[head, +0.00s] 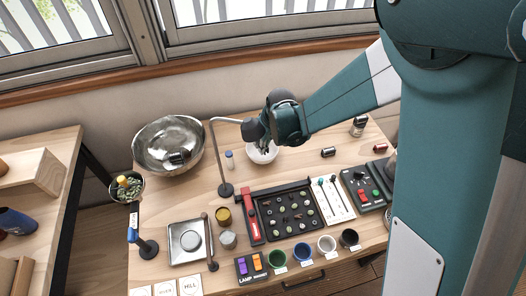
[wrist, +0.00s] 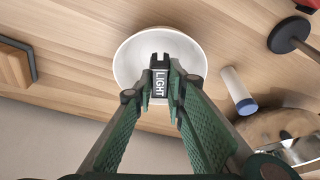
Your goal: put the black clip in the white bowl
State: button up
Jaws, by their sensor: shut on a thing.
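The white bowl (head: 258,158) stands on the wooden table below my gripper (head: 264,148), which hides part of it. In the wrist view the bowl (wrist: 127,62) lies just beyond my fingertips (wrist: 160,72). My gripper is shut on the black clip (wrist: 160,66), which has a white label reading LIGHT. The clip overlaps the bowl in the wrist view, over its inside; I cannot tell its exact height. In the head view the clip is too small to make out.
A blue-capped white bottle (head: 229,160) and a lamp-like stand (head: 225,188) are left of the bowl. A large metal bowl (head: 140,150) is further left. A sorting tray (head: 262,230) lies in front. A dark can (head: 328,152) lies to the right.

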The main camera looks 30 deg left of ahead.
aim_at(263, 156)
jog(key=shift+f, duration=0.2)
jog(key=shift+f+b, duration=0.35)
jog(key=shift+f, duration=1.45)
jog(key=shift+f, duration=0.1)
jog(key=shift+o, duration=1.1)
jog(key=shift+f, duration=0.1)
jog(key=shift+o, duration=0.7)
jog(key=shift+r, duration=0.3)
jog(key=p+v, duration=0.2)
jog(key=v, duration=1)
jog(key=shift+s+f, duration=0.1)
